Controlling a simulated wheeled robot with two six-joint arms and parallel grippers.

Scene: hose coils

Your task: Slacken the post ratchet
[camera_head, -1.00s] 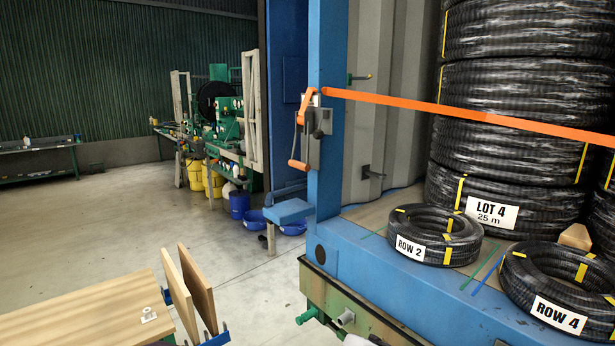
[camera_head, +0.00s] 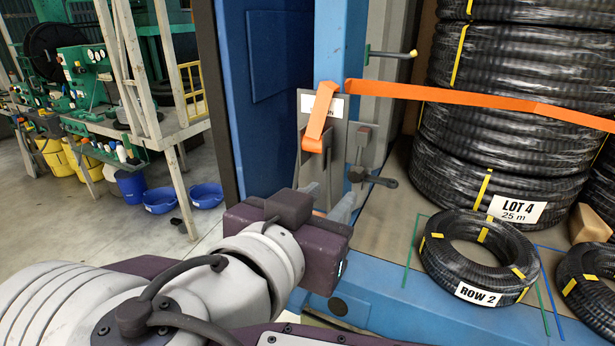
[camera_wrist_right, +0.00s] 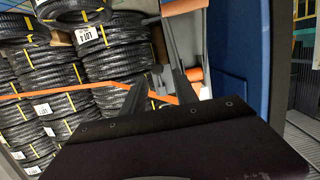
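The post ratchet (camera_head: 325,125) is a grey metal plate and lever on the blue post, with the orange strap (camera_head: 455,96) running right from it. An orange strap end hangs over its front. In the head view its handle is mostly hidden behind my right gripper (camera_head: 340,203), which is just below the ratchet. The right wrist view, which is upside down, shows the handle's orange grip (camera_wrist_right: 185,8) on two metal bars beyond my fingers. My right gripper's fingers (camera_wrist_right: 160,86) are apart with nothing seen held between them. My left gripper is out of view.
The strap crosses a stack of black hose coils labelled LOT 4 (camera_head: 518,209). A ROW 2 coil (camera_head: 480,258) lies on the deck to the right. A small lever (camera_head: 390,53) sticks out behind the post. Blue basins (camera_head: 206,195) and a green machine (camera_head: 90,75) stand left.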

